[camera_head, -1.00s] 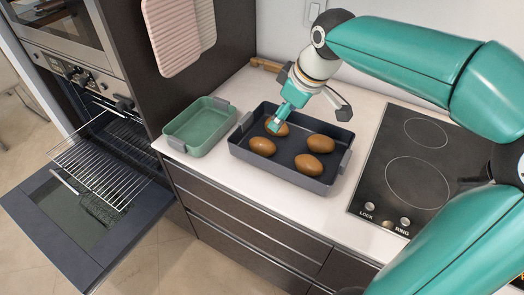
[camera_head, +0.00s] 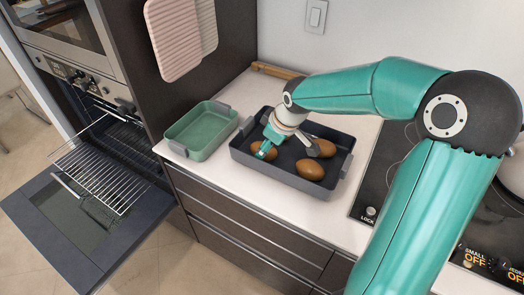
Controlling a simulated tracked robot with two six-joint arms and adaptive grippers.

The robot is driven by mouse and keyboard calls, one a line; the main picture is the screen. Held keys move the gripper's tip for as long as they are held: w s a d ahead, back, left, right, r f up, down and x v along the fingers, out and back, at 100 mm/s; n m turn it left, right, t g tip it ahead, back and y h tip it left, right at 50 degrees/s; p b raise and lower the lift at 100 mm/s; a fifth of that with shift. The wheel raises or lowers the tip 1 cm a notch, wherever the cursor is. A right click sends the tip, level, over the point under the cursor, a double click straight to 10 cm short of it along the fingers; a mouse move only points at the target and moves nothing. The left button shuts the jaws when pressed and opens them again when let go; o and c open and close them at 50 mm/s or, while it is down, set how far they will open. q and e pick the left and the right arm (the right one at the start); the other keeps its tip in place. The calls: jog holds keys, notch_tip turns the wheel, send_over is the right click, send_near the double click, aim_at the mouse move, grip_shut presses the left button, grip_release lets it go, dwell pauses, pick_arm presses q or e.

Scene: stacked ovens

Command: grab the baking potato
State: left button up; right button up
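My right gripper (camera_head: 280,143) reaches in from the right and is low over the dark roasting pan (camera_head: 333,187). Its fingers are spread and nothing shows held between them. A teal fingertip is at the front-left brown potato (camera_head: 267,157) and partly covers it; I cannot tell if they touch. Another brown potato (camera_head: 310,169) lies in the pan's front right. A third potato (camera_head: 323,148) lies behind it, partly hidden by a dark finger. The back-left part of the pan is hidden by the gripper. My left gripper is not in view.
A green baking dish (camera_head: 201,130) stands left of the pan on the white counter (camera_head: 230,177). A black cooktop (camera_head: 369,190) is to the right. The oven door (camera_head: 85,225) hangs open with a wire rack (camera_head: 105,175) out. A wooden piece (camera_head: 275,70) lies behind.

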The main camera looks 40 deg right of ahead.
jog(key=x, duration=0.3)
jog(key=shift+w+f, duration=0.1)
jog(key=shift+f, duration=0.15)
jog(key=shift+r, duration=0.1)
jog(key=c, duration=1)
jog(key=shift+c, duration=0.2)
jog(key=shift+r, duration=0.1)
